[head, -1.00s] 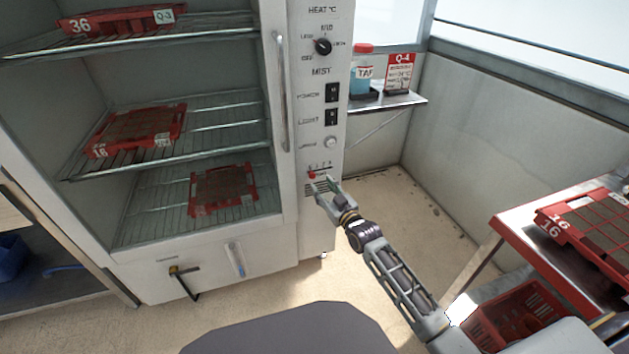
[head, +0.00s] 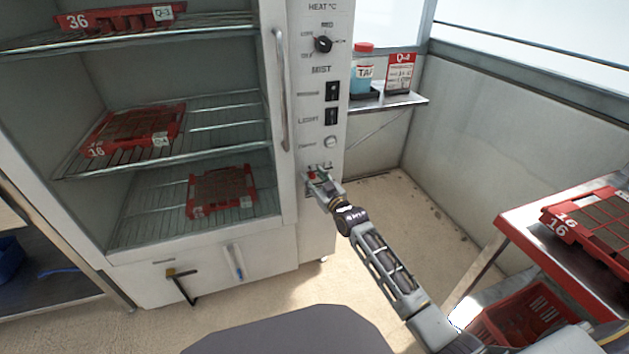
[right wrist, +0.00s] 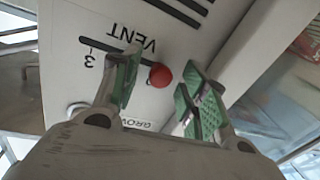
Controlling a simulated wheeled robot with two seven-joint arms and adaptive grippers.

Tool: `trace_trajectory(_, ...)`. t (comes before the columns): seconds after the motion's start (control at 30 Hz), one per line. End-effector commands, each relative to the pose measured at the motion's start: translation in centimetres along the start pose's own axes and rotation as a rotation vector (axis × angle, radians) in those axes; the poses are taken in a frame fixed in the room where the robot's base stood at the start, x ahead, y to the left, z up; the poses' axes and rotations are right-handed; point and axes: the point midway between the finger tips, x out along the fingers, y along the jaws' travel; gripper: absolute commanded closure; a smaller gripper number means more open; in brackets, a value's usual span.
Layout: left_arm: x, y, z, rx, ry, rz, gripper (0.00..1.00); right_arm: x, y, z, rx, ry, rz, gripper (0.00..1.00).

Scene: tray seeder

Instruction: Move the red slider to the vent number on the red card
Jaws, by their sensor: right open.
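The red slider knob (right wrist: 160,76) sits on a dark slot under the upside-down word VENT in the right wrist view. A 3 shows near the slot's left part there; other scale numbers are hidden behind the fingers. My right gripper (right wrist: 162,94) is open, with one green-padded finger on each side of the knob. In the head view my right gripper (head: 317,181) is at the lower part of the white control panel (head: 318,230), over the vent scale. The red card (head: 399,75) stands on the small shelf, headed Q-4; its smaller lines are too small to read. My left gripper is not in view.
A bottle with a red cap (head: 362,68) stands beside the card on the metal shelf (head: 405,101). Heat knob (head: 323,44) and switches (head: 331,116) are above the gripper. The cabinet's vertical handle (head: 281,90) is to the left.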

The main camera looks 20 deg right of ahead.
Motion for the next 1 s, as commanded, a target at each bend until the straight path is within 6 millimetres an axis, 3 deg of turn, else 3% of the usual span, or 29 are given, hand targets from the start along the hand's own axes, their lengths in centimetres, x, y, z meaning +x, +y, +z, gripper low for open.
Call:
trace_trajectory(0.3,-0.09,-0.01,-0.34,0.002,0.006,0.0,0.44,0.07,-0.01,-0.02,0.0,0.0,0.0,0.58)
trace_trajectory(0.63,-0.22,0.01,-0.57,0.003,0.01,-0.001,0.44,0.05,-0.01,-0.01,0.0,0.0,0.0,1.0)
trace_trajectory(1.0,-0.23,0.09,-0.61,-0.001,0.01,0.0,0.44,0.01,0.27,0.05,-0.001,0.0,0.0,1.0)
